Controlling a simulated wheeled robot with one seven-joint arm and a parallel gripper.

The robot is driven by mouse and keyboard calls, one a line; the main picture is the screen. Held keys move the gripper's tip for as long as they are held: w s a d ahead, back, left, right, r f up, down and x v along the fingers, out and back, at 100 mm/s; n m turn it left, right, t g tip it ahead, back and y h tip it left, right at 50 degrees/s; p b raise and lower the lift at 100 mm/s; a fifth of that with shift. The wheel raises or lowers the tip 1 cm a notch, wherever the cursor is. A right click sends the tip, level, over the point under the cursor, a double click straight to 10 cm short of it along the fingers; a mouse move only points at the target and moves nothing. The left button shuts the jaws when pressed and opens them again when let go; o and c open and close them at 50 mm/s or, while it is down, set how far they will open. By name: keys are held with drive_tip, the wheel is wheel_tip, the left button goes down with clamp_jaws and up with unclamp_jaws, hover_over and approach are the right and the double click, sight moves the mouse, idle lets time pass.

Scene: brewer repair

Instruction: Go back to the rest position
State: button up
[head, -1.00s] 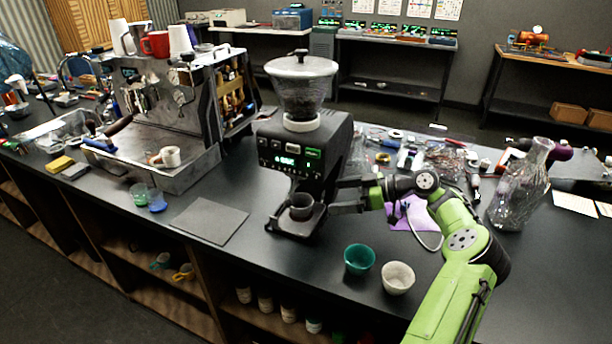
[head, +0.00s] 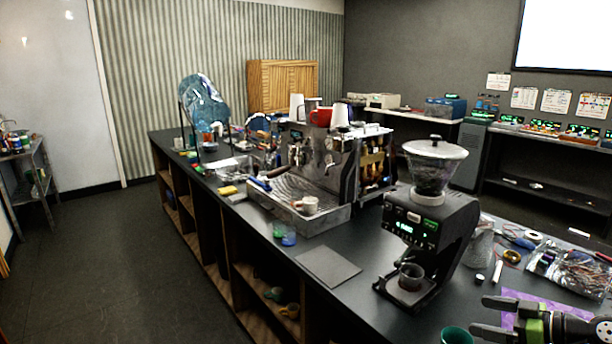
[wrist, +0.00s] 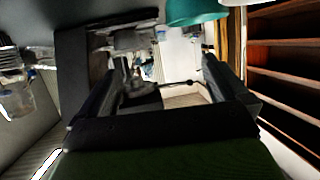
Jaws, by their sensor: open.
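My gripper (head: 487,317) is at the lower right of the head view, its two dark fingers apart with nothing between them. It points left, over the counter's front right part, right of the black coffee grinder (head: 432,228). A dark cup (head: 411,273) sits on the grinder's front tray, apart from my gripper. A teal cup (head: 457,336) stands just left of and below the fingers, cut by the picture's edge. In the wrist view my open gripper (wrist: 160,85) shows, with a teal cup (wrist: 195,10) at the top edge.
A steel espresso machine (head: 325,165) stands left of the grinder, with a dark flat mat (head: 328,267) on the counter between them. Tools and bags (head: 575,270) clutter the counter at right. Open floor (head: 110,250) lies left of the counter.

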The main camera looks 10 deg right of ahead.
drive_tip(key=a+r+g+h, duration=0.2)
drive_tip(key=a+r+g, duration=0.15)
drive_tip(key=a, duration=0.85)
drive_tip(key=a+r+g+h, duration=0.2)
drive_tip(key=a+g, duration=0.2)
drive_tip(key=a, duration=0.9)
drive_tip(key=s+a+r+m+h+p, duration=0.1)
drive_tip(key=s+a+r+m+h, duration=0.3)
drive_tip(key=s+a, duration=0.45)
drive_tip(key=s+d+m+t+h+p, duration=0.1)
drive_tip(key=s+m, duration=0.3)
drive_tip(key=s, duration=1.2)
drive_tip(key=shift+s+d+t, duration=0.3)
drive_tip(key=shift+s+t, duration=0.1)
drive_tip(key=shift+t, duration=0.25)
drive_tip(key=shift+r, duration=0.15)
drive_tip(key=shift+c, duration=0.2)
